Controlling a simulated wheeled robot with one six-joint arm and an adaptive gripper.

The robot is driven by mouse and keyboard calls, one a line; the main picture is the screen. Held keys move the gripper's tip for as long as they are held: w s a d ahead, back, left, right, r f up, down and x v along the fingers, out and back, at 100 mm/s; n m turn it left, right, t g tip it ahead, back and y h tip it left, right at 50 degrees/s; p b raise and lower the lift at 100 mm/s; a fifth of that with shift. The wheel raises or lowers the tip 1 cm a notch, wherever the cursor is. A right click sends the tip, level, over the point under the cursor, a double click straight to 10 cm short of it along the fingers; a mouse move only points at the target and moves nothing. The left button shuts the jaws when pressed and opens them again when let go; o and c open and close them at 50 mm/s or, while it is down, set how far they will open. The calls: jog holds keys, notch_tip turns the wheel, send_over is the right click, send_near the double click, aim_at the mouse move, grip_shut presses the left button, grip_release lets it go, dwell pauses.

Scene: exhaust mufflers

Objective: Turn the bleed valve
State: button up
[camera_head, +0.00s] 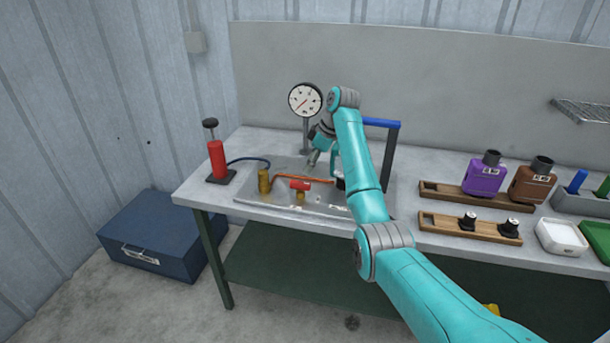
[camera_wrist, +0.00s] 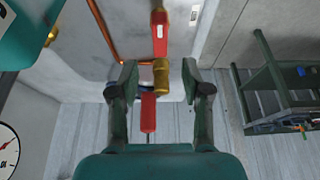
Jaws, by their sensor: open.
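The bleed valve, a red handle (camera_head: 300,184) on a brass body, sits on the grey tray plate beside a copper pipe. In the wrist view a red handle with a white label (camera_wrist: 159,38) shows at top centre, beyond the fingertips. A brass fitting (camera_wrist: 161,77) shows between the two fingers in that view. My gripper (camera_wrist: 158,76) is open with nothing held. In the head view my gripper (camera_head: 315,158) hangs above and behind the valve, apart from it, partly covered by my arm.
A red hand pump (camera_head: 217,160) with a blue hose stands left, joined to a brass cylinder (camera_head: 264,180). A round gauge (camera_head: 305,100) stands behind. A dark post with blue top bar (camera_head: 391,150) stands right. Purple (camera_head: 485,178) and brown bottles stand further right.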

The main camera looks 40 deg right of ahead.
jog(key=shift+v, duration=1.8)
jog(key=shift+s, duration=0.15)
